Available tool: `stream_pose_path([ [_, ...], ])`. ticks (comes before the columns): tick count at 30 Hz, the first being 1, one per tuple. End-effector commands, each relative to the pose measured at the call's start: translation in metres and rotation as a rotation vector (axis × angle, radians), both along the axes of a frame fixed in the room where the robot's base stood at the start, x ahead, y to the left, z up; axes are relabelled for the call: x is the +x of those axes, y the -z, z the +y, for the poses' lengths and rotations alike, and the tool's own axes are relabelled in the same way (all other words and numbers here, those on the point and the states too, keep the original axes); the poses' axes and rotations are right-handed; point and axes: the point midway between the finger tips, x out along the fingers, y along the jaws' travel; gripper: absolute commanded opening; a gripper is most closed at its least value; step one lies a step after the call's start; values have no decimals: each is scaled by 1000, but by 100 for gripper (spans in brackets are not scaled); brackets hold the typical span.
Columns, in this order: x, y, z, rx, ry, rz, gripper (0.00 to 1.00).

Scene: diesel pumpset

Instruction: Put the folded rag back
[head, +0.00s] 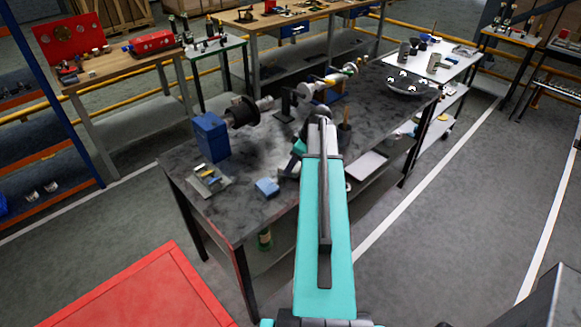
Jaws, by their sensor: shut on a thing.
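A small blue folded rag (267,188) is at the near part of the dark workbench top (222,218). My gripper (281,175) is small and partly hidden behind my teal arm, at the rag's upper right side. It is shut on the rag; the fingertips are hard to make out. The rag is at or just above the bench top; I cannot tell whether it touches.
A tray with small parts (208,180) lies left of the rag. A blue block (210,137) with a dark shaft assembly stands behind. A pale flat tray (366,165) is right of my arm. A red surface (150,290) fills the lower left.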

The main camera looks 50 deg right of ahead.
Motion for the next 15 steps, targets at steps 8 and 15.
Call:
stream_pose_path([
  [8, 0, 15, 0, 1, 0, 0, 30],
  [15, 0, 16, 0, 0, 0, 0, 30],
])
